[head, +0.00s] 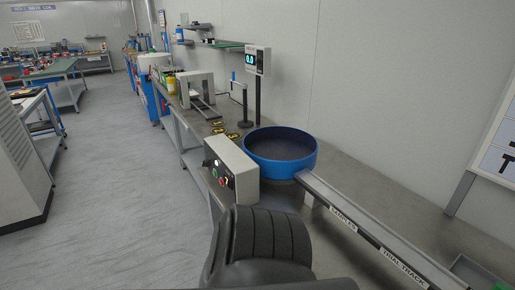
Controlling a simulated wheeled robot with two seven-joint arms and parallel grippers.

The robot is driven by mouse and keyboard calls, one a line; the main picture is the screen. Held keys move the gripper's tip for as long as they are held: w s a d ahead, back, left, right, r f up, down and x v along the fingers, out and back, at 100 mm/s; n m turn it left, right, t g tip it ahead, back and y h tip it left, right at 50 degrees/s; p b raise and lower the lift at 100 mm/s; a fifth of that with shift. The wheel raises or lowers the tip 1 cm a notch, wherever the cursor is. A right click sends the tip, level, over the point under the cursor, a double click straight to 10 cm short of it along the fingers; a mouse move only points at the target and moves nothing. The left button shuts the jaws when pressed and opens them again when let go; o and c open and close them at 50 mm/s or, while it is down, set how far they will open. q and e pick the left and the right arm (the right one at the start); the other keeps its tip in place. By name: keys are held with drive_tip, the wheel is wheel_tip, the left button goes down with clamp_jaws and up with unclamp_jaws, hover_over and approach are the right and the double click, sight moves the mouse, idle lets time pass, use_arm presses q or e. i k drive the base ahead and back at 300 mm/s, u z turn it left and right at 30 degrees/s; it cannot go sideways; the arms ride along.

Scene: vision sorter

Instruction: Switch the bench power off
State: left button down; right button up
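A light grey control box (238,165) stands on the near edge of the bench (345,175). Its front faces left and carries a small white round part (214,162), a green button (215,172), a red button (222,181) and a small yellow mark. The parts are too small to tell which one is the power switch or how it is set. A dark ribbed part of my own body fills the bottom middle, just in front of the box. Neither gripper's fingers show.
A blue round bowl (281,143) sits behind the box, with a long grey track (360,225) leading right. A display on a post (257,62) and a grey frame (195,88) stand farther back. Open floor (110,190) lies to the left, with side benches beyond.

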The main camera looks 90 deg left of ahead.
sight(205, 163)
drive_tip(key=u, duration=0.65)
drive_tip(key=k, duration=0.9)
drive_tip(key=u, duration=1.75)
